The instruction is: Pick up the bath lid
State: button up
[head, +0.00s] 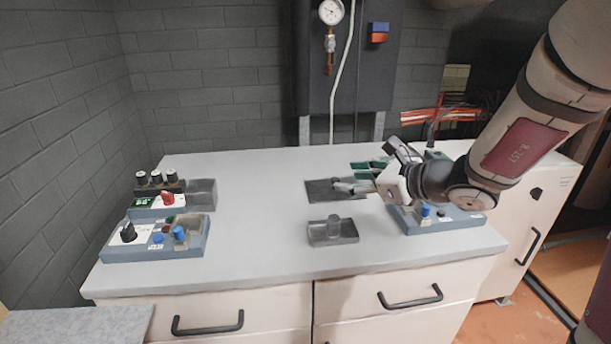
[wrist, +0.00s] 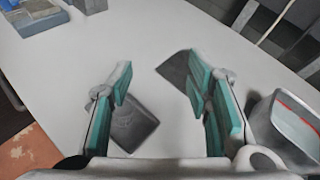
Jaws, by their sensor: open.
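A small grey piece with an upright knob (head: 333,231), which looks like the bath lid, lies on the pale worktop near its front edge. In the wrist view a grey piece (wrist: 136,122) that seems to be the same one shows beside the left finger and partly behind it; its knob is not clear there. My gripper (head: 352,187) is to the right of and behind the lid in the head view, pointing left over a dark flat plate (head: 322,191). In the wrist view my gripper (wrist: 160,85) has its teal-padded fingers wide apart with nothing between them.
Blue-grey control boxes (head: 150,247) with knobs stand at the worktop's left. Another control box (head: 447,222) sits at the right, under my arm. An open grey container (wrist: 285,120) with a red line is close to the right finger. The worktop's middle left is clear.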

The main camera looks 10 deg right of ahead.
jog(key=w+d+f+m, duration=0.1)
jog(key=d, duration=0.1)
jog(key=w+d+f+m+t+h, duration=0.1)
jog(key=f+m, duration=0.1)
jog(key=w+d+f+m+h+b, duration=0.1)
jog(key=w+d+f, duration=0.1)
jog(key=shift+w+d+m+t, duration=0.1)
jog(key=shift+d+m+t, duration=0.2)
jog(key=shift+d+m, duration=0.1)
jog(key=x, duration=0.5)
jog(key=b+x, duration=0.1)
jog(key=x, duration=0.1)
jog(key=shift+w+d+f, duration=0.15)
jog(key=shift+w+f, duration=0.05)
jog(key=shift+w, duration=0.15)
jog(key=shift+b+x, duration=0.5)
jog(key=shift+x, duration=2.55)
jog(key=shift+s+f, duration=0.1)
jog(key=shift+f, duration=0.1)
grip_shut()
